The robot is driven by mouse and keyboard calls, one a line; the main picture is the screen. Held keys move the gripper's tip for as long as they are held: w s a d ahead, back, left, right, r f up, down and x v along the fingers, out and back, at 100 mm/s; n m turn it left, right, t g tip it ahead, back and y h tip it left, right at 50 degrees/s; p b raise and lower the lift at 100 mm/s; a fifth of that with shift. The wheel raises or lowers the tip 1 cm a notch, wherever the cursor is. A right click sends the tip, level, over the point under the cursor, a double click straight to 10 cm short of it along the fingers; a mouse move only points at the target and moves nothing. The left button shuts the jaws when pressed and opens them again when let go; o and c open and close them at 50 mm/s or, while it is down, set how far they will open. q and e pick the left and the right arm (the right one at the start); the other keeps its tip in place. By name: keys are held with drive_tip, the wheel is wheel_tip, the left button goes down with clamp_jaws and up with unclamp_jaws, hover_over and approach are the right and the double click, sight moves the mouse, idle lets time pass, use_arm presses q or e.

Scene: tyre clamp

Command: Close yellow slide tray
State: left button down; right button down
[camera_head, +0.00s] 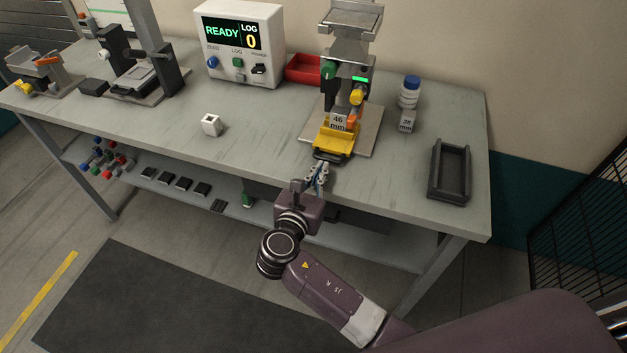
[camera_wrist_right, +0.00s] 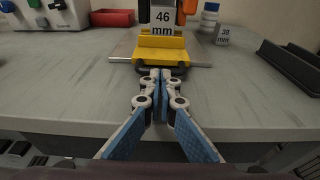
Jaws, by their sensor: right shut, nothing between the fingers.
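The yellow slide tray (camera_head: 337,138) sits at the front of the clamp machine (camera_head: 349,65) on the table and sticks out toward me. A block marked "46 mm" (camera_head: 338,121) sits at the back of the tray. In the right wrist view the yellow tray (camera_wrist_right: 162,49) has a dark handle (camera_wrist_right: 160,70) along its front. My right gripper (camera_head: 320,168) is shut and empty, with its fingertips (camera_wrist_right: 160,76) at the handle; I cannot tell whether they touch it. My left gripper is not in view.
A small block marked "38" (camera_head: 407,121) and a white bottle with blue cap (camera_head: 409,92) stand right of the machine. A black tray (camera_head: 449,172) lies at the right. A white cube (camera_head: 211,125), a display box (camera_head: 241,45) and a red bin (camera_head: 303,69) are leftward.

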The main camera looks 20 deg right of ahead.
sight(330, 150)
drive_tip(key=shift+x, duration=0.8)
drive_tip(key=x, duration=0.2)
drive_tip(key=p+x, duration=0.1)
drive_tip(key=x, duration=0.1)
drive_tip(key=shift+w+r, duration=0.15)
drive_tip(key=shift+r, duration=0.3)
drive_tip(key=shift+f, duration=0.15)
